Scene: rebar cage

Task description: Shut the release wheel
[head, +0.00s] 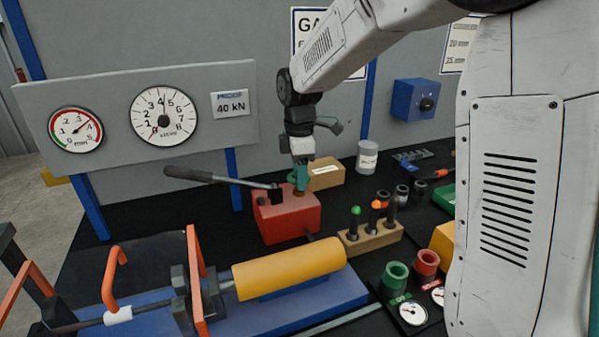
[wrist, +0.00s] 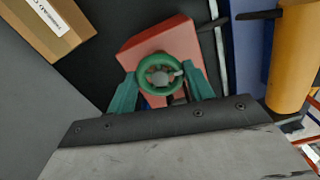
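The release wheel (wrist: 160,73) is a small green ring with a grey hub, on top of the red pump body (wrist: 152,47). In the head view the pump body (head: 287,217) stands at mid-table, and my gripper (head: 300,187) points straight down onto its top. In the wrist view my gripper (wrist: 160,80) has its two green fingers on opposite sides of the wheel, with the fingertips at or very near its rim. I cannot tell whether they press on it. In the head view the fingers largely hide the wheel.
The pump's lever (head: 215,177) reaches left from the pump. A cardboard box (head: 325,174) stands behind it, and a wooden block (head: 370,236) with coloured-tipped tools stands to its right. A yellow cylinder (head: 290,268) lies in front. Two gauges, one a dial (head: 164,115), hang on the panel behind.

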